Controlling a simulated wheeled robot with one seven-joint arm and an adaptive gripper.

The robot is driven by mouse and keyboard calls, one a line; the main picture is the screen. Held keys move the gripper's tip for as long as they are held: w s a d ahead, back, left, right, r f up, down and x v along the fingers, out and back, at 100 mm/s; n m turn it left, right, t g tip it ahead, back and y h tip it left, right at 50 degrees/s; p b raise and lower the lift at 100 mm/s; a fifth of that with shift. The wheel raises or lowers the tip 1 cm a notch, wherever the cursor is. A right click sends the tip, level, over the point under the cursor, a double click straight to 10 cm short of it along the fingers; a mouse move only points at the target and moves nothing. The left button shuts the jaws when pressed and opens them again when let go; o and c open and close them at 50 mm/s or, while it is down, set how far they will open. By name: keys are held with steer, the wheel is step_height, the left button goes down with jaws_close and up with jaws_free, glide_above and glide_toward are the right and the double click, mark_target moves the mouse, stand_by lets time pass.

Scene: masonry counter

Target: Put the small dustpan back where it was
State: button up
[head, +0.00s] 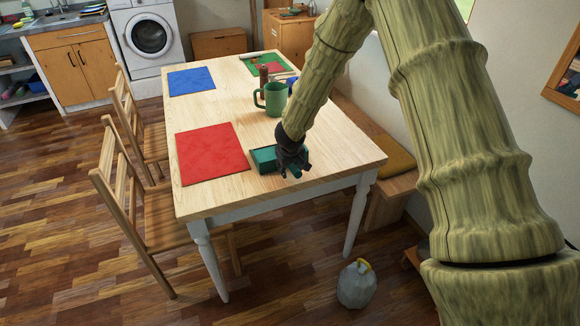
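A dark teal, shallow box-like object (262,158), probably the small dustpan, is at the near right part of the wooden table (230,107), just right of the red mat (211,152). My black gripper (292,172) is right at its right side and overlaps it in the head view. I cannot tell whether the fingers touch or grip it, or whether it rests on the table or is slightly above it. My gripper and arm hide part of it.
A green mug (272,98) and a brown bottle-like item (263,76) stand farther back. A blue mat (191,81) lies at the far left. Chairs (140,215) line the left side; a bench (395,185) is at right. A grey bag-like object (357,286) sits on the floor.

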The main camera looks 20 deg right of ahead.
steer(key=shift+r, duration=0.15)
steer(key=v, duration=1.2)
steer(key=shift+b, duration=0.4)
